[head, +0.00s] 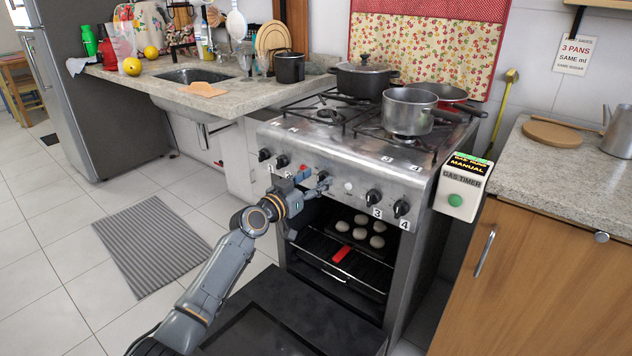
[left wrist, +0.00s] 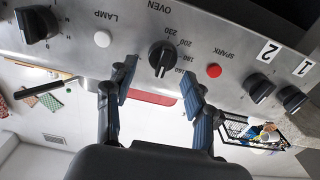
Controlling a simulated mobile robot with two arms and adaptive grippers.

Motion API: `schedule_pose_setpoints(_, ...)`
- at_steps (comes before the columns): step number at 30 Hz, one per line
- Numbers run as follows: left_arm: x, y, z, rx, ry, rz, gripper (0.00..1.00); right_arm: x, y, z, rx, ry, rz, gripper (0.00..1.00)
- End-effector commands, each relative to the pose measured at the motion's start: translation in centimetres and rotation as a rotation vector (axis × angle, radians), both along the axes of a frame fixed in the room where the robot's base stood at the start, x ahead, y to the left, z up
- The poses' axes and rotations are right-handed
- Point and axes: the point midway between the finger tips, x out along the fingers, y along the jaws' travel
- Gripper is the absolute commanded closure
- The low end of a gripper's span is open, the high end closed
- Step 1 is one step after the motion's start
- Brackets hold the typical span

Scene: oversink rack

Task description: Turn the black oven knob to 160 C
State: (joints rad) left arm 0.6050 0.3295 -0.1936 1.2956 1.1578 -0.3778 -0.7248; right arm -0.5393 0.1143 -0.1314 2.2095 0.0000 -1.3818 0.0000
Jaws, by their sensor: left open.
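The black oven knob (left wrist: 162,58) sits on the stove's front panel below the word OVEN, in a picture turned upside down. The marks 230, 200 and 160 show beside it. A pale line shows on the knob, but I cannot tell exactly which mark it points to. My left gripper (left wrist: 158,88) is open, with one blue-padded finger on each side of the knob's near end; no contact with it is clear. In the head view my left gripper (head: 312,181) is at the panel and partly covers the knob. My right gripper is not in view.
A red SPARK button (left wrist: 214,71) and a white LAMP button (left wrist: 102,38) flank the knob. Burner knobs are farther along the panel. The oven door (head: 290,330) is open below, with round pieces of food (head: 361,219) inside. A pot (head: 408,110) stands on the stove top.

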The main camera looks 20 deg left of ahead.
Motion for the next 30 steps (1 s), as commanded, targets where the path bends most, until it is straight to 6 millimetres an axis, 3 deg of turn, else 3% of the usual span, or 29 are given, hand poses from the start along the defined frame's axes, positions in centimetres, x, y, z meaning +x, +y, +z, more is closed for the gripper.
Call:
schedule_pose_setpoints(12,0.84,-0.34,0.02,0.001,0.000,0.000,0.46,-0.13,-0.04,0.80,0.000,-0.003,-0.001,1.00)
schedule_pose_setpoints(20,0.81,-0.32,0.00,0.001,0.000,0.000,0.99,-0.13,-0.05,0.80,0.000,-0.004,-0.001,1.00)
schedule_pose_setpoints(30,0.83,-0.25,-0.05,-0.039,0.014,0.000,1.00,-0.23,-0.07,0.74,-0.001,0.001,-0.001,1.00)
